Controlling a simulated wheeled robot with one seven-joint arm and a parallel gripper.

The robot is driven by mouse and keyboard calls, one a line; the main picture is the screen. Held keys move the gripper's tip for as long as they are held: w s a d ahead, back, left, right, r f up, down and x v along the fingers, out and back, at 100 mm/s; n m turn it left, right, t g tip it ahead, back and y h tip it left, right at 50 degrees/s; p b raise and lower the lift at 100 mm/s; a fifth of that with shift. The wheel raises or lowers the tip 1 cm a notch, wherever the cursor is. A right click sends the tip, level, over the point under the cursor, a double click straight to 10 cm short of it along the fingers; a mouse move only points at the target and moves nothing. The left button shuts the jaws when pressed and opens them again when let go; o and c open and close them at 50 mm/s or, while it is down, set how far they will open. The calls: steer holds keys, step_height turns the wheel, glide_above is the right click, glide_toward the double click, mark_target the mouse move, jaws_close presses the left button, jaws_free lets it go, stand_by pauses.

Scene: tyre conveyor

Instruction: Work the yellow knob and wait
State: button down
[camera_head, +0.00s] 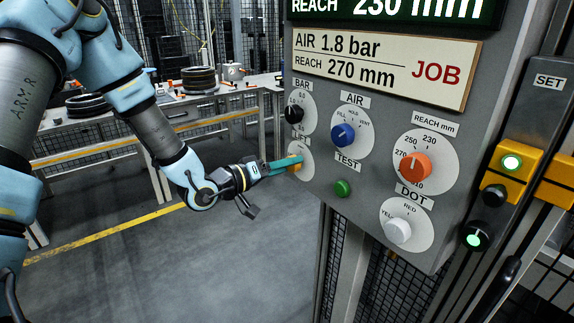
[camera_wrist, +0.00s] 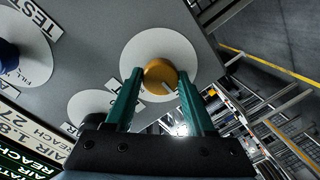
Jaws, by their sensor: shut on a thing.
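The yellow knob (camera_wrist: 158,72) sits on a round white dial at the left edge of the grey panel. In the head view the dial is labelled LIFT, and the knob (camera_head: 294,167) is mostly hidden by my fingers. My gripper (camera_wrist: 157,84) has its two green fingers on either side of the knob, shut on it. It also shows in the head view (camera_head: 288,163), reaching the panel from the left.
Close around are the black BAR knob (camera_head: 293,113), blue AIR knob (camera_head: 342,135), green TEST button (camera_head: 343,188), orange REACH knob (camera_head: 415,167) and white DOT knob (camera_head: 397,231). The job card (camera_head: 380,68) reads 1.8 bar, 270 mm; the display above reads REACH 230 mm.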

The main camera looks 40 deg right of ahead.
steer(key=shift+f, duration=0.1)
steer(key=shift+c, duration=1.3)
jaws_free()
steer(key=a+r+b, duration=0.1)
steer(key=a+b, duration=0.2)
steer(key=a, duration=0.7)
steer(key=shift+w+a, duration=0.3)
steer(key=shift+a, duration=0.1)
